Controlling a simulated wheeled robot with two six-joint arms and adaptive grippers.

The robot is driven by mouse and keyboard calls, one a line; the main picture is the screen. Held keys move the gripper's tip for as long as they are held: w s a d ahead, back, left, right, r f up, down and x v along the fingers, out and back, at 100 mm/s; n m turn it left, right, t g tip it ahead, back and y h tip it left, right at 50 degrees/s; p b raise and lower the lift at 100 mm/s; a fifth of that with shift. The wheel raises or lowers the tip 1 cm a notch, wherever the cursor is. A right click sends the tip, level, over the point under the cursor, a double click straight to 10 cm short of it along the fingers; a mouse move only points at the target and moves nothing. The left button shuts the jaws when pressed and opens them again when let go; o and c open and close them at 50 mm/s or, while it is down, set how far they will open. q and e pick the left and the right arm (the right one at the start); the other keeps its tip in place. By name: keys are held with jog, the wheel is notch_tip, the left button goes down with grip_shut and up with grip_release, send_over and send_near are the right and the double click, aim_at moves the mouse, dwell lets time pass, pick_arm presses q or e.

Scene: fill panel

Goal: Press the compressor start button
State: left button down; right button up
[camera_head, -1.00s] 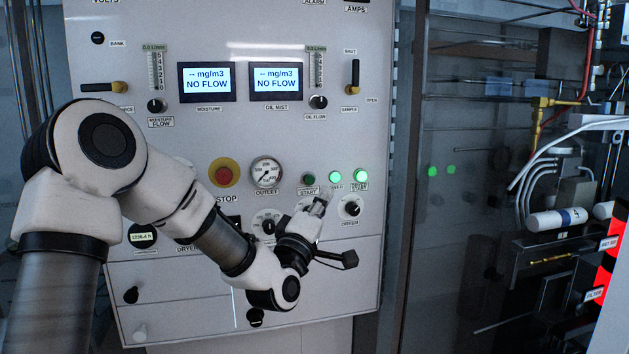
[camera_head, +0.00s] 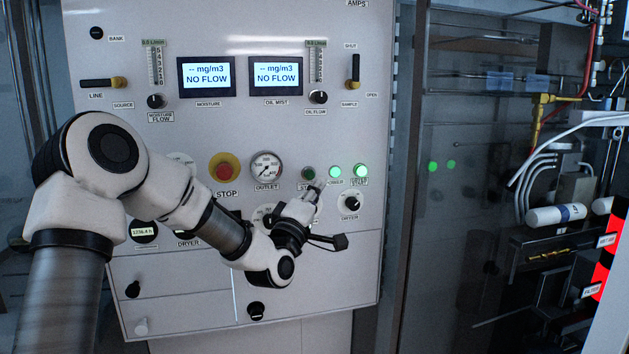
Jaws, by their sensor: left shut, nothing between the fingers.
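The grey control panel (camera_head: 345,270) fills the middle of the view. The start button (camera_head: 308,173) is a dark green round button left of two lit green lamps. Its label below is partly covered by my gripper. My left gripper (camera_head: 318,186) is shut and empty, its tips just below the start button in the picture. I cannot tell whether the tips touch the panel. My right gripper is not in view.
A red stop button (camera_head: 224,171) on a yellow ring and the outlet gauge (camera_head: 266,168) sit left of the start button. The dryer knob (camera_head: 350,202) is to the lower right. A dark glass cabinet with pipes (camera_head: 470,220) stands right of the panel.

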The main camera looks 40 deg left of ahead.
aim_at(311, 180)
pick_arm(q)
jog(key=shift+w, duration=0.1)
dwell(0.7)
jog(key=shift+w+a, duration=1.6)
jog(key=shift+a, duration=0.3)
jog(key=shift+w+a+b, duration=0.3)
jog(key=shift+a+b, duration=0.05)
jog(key=shift+d, duration=0.1)
dwell(0.4)
jog(key=shift+s+d+b, duration=0.55)
jog(key=shift+s+d, duration=0.05)
jog(key=shift+f, duration=0.1)
jog(key=s+d+b, duration=0.2)
jog(key=s+d, duration=0.1)
jog(key=shift+s+d, duration=0.1)
jog(key=shift+d, duration=0.3)
